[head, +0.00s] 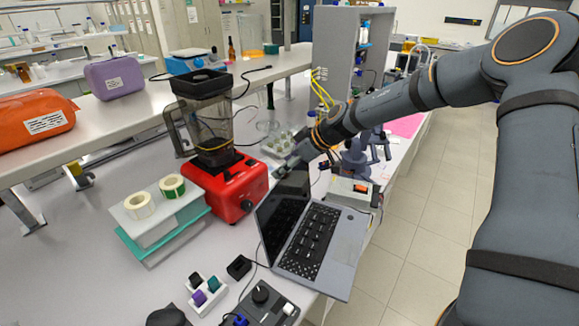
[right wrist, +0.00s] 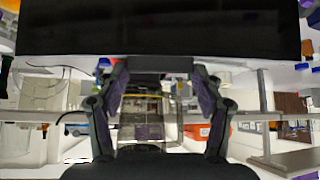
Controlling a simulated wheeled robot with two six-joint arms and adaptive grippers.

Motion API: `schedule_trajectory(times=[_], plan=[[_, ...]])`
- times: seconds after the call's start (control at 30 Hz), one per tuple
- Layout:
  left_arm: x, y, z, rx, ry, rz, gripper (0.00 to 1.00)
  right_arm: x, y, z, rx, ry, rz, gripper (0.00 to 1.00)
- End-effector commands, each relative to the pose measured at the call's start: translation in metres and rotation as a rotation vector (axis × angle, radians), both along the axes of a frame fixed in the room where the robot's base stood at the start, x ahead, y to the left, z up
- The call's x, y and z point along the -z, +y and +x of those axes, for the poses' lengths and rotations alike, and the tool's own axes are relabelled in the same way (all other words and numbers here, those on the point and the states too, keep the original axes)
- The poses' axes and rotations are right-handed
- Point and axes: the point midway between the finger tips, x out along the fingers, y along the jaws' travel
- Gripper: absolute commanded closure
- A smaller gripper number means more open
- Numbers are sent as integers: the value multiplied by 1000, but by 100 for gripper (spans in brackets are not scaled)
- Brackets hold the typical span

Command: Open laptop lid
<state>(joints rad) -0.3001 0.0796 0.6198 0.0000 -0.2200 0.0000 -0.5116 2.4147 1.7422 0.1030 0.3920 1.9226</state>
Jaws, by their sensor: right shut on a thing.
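The laptop (head: 335,250) stands on the bench near its right front edge, with its keyboard showing. Its lid (head: 283,212) is raised well off the keyboard, with the dark screen facing right. My right gripper (head: 287,168) is at the lid's top edge and shut on it; the fingertips are small and partly hidden in the head view. In the right wrist view the dark lid (right wrist: 160,28) fills the top, and the two fingers (right wrist: 160,75) reach its edge. My left gripper is not in view.
A red blender (head: 225,185) stands left of the lid. A small device with an orange switch (head: 355,190) sits behind the laptop. A black control box (head: 262,302) and colored vials (head: 205,288) are in front. Tape rolls (head: 156,196) lie on stacked boxes at left.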

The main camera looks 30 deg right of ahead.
Motion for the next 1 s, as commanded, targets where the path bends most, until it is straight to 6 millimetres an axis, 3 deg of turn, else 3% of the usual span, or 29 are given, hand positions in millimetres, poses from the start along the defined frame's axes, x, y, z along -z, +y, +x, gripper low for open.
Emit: schedule_trajectory(times=[0.47,0.5,0.63,1.0], plan=[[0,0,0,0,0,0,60,-4,-1,4,5,-2,-8,89],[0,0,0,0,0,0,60,-4,-1,4,5,-2,-8,27],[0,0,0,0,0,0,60,-3,-1,3,4,1,-8,9],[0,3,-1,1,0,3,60,-2,0,1,1,5,-6,9]])
